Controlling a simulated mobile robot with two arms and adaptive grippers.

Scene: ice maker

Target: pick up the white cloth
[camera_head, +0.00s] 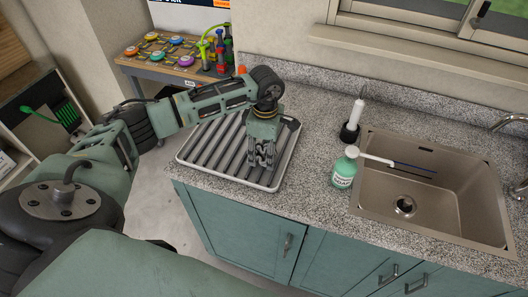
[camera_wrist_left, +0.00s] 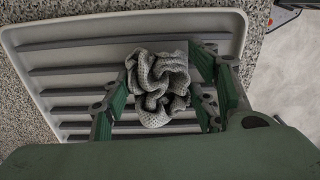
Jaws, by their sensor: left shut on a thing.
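The cloth (camera_wrist_left: 158,82) shows in the left wrist view as a crumpled, light grey-white bundle with a waffle texture. It sits between the fingers of my left gripper (camera_wrist_left: 165,88), which is shut on it. Behind it is the ribbed drying tray. In the head view my left gripper (camera_head: 262,156) points down over the right part of the tray, and the cloth is hidden or too small to make out there. I cannot tell whether the cloth touches the tray. My right gripper is in neither view.
The grey ribbed tray (camera_head: 190,158) lies on the granite counter (camera_head: 318,168). To its right stand a green soap bottle (camera_head: 344,170), a white brush in a dark holder (camera_head: 352,122) and a steel sink (camera_head: 455,195). A cart with colourful items (camera_head: 165,65) stands behind at the left.

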